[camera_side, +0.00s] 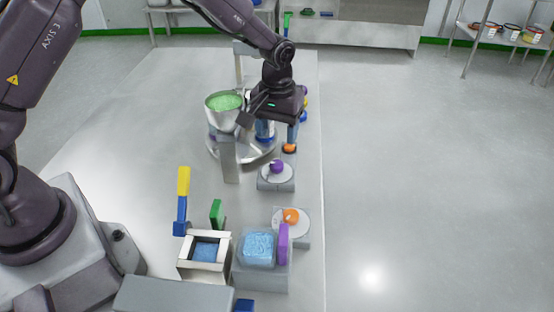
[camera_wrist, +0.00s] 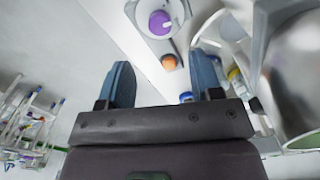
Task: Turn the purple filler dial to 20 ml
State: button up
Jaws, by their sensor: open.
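The purple filler dial (camera_side: 277,167) is a round purple knob on a white disc on a grey block near the table's right edge. It also shows at the top of the wrist view (camera_wrist: 160,22), and its scale marks are too small to read. My gripper (camera_side: 279,136) is open, with blue fingers pointing down. It is apart from the dial, farther along the table beside the metal bowl. In the wrist view my gripper (camera_wrist: 160,60) has nothing between its fingers, and the knob lies beyond the fingertips.
A small orange-topped item (camera_side: 289,148) stands between my gripper and the purple dial. A metal bowl of green granules (camera_side: 225,102) is at left. An orange dial (camera_side: 291,216) and a tub of blue material (camera_side: 258,249) are nearer the camera. The table's left part is clear.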

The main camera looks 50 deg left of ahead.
aim_at(277, 163)
notch_tip(277, 163, down, 9)
jog(key=shift+r, duration=0.15)
jog(key=c, duration=0.9)
